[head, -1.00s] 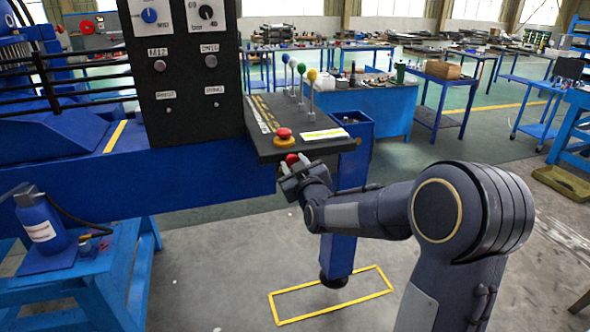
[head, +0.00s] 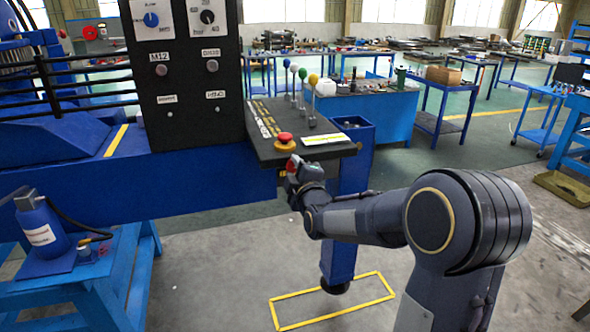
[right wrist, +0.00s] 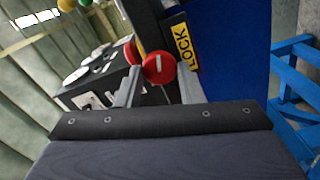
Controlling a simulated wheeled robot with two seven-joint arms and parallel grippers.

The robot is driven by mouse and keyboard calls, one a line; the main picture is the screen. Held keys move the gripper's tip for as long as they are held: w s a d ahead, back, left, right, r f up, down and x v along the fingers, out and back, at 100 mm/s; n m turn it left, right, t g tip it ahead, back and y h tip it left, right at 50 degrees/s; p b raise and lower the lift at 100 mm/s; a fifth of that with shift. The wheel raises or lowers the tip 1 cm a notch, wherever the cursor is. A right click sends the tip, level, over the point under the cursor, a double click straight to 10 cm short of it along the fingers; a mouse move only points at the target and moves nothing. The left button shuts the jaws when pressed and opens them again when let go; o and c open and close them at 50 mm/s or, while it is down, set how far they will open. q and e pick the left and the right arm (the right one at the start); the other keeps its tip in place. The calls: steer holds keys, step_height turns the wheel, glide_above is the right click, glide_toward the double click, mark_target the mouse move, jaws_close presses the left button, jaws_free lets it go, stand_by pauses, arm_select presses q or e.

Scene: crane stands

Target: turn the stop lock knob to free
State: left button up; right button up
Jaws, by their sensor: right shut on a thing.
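The stop lock knob (right wrist: 158,68) is round and red with a pale mark on its face. In the right wrist view it sits between the fingertips of my right gripper (right wrist: 157,78), which is shut on it. A yellow LOCK label (right wrist: 181,46) is beside it, partly cut by dark edges. In the head view the knob (head: 292,164) is a small red patch under the front edge of the black control panel (head: 310,152), mostly hidden by my right gripper (head: 293,174). My left gripper is not in view.
A red mushroom button on a yellow base (head: 285,142) stands on the panel just above my gripper. Several ball-topped levers (head: 303,90) rise behind it. The floor around the yellow outline (head: 330,320) is clear.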

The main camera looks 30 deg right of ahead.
steer(key=shift+f+n, duration=0.1)
steer(key=shift+n, duration=1.6)
steer(key=o, duration=0.9)
steer(key=v, duration=0.8)
steer(key=shift+w, duration=0.1)
